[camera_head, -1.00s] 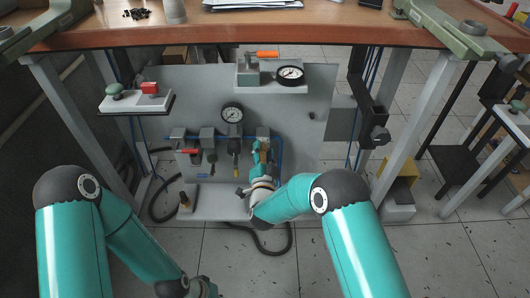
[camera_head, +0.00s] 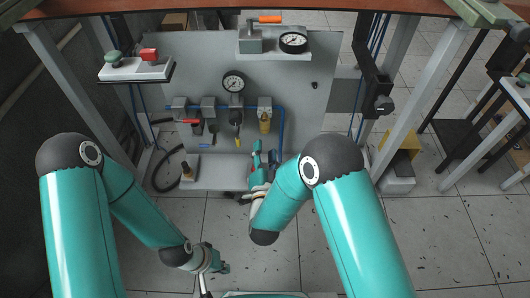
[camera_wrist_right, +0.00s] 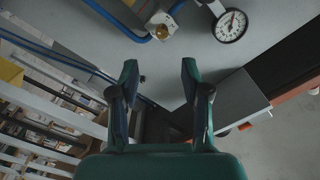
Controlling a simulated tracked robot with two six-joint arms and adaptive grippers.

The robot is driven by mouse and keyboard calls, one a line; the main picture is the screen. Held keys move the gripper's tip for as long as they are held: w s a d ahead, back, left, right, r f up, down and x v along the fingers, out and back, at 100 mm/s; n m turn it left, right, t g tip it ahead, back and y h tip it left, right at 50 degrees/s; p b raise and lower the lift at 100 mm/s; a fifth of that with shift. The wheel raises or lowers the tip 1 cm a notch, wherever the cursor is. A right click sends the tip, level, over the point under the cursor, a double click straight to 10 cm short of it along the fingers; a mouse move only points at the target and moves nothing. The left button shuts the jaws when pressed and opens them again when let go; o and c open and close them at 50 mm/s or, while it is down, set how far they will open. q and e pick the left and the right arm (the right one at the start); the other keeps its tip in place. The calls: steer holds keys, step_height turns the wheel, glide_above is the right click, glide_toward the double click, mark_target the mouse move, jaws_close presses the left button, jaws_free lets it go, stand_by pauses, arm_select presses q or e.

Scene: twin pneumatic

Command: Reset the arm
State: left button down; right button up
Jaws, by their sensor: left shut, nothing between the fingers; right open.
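My right gripper (camera_head: 264,150) is open and empty in front of the grey pneumatic panel (camera_head: 310,125). It sits just below the yellow-bowled unit (camera_head: 265,122) at the right end of the row, apart from it as far as I can see. In the right wrist view its two green fingers (camera_wrist_right: 160,76) stand wide apart with nothing between them. My left gripper (camera_head: 222,268) is low in the head view, shut and empty, over the floor in front of the panel base. My left arm is bent downward.
The panel carries a gauge (camera_head: 233,82) and a red-handled valve (camera_head: 188,122). A shelf above holds an orange-handled valve (camera_head: 268,19) and another gauge (camera_head: 293,41). A small button box (camera_head: 136,68) is at left. The workbench edge (camera_head: 220,6) crosses the top.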

steer(key=shift+s, duration=0.1)
stand_by(0.4)
steer(key=w+d+f+m+g+h, duration=0.1)
steer(key=d+h, duration=0.1)
steer(key=d, duration=0.5)
steer(key=w+d+f+m+g+h, duration=0.1)
steer(key=d+f+m+h, duration=0.1)
steer(key=d, duration=0.5)
steer(key=s+d+f+n+g+y, duration=0.2)
steer(key=s+d+f+g, duration=0.3)
steer(key=f, duration=0.3)
steer(key=s+a+f+n+g+y, duration=0.2)
steer(key=s+f+g, duration=0.1)
steer(key=s, duration=0.4)
steer(key=s+a+f+n+g+y, duration=0.2)
steer(key=s+f+n+g, duration=0.1)
steer(key=s, duration=0.5)
steer(key=s+a+f+n+g+y, duration=0.2)
steer(key=s+f+g, duration=0.15)
steer(key=s, duration=0.35)
step_height(320, 180, up, 32)
steer(key=s+n+p, duration=0.1)
steer(key=p, duration=3)
steer(key=shift+a+r+g+p, duration=0.15)
steer(key=shift+g+p, duration=0.15)
steer(key=shift+g, duration=0.15)
steer(key=shift+s, duration=0.1)
